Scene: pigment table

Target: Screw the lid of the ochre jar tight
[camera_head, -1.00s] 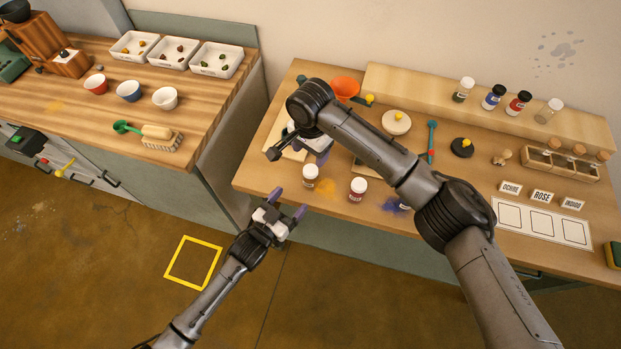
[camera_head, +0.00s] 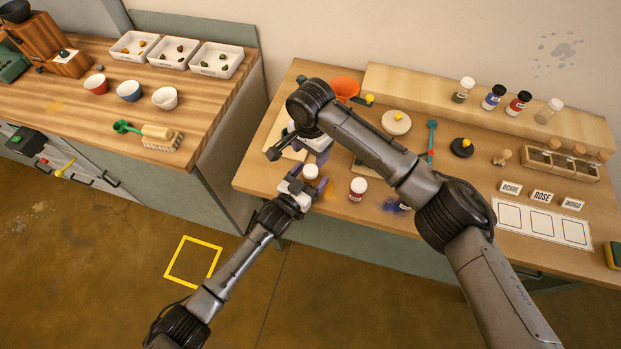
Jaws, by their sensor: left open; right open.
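The ochre jar (camera_head: 311,173) is a small jar with a white lid, standing near the front left edge of the right-hand table, beside an ochre powder smear. Its label cannot be read and its lower part is hidden by my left gripper. My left gripper (camera_head: 307,178) is open, with its fingers at either side of the jar; whether they touch it cannot be told. The lid looks seated on the jar; its tightness cannot be seen. My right gripper (camera_head: 319,148) is open just behind the jar, partly hidden by its own arm.
A rose-coloured jar with a white lid (camera_head: 358,189) stands close to the right. An indigo smear and another jar (camera_head: 403,204) are partly behind my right arm. Name cards (camera_head: 541,196) and a white three-space mat (camera_head: 508,214) lie farther right.

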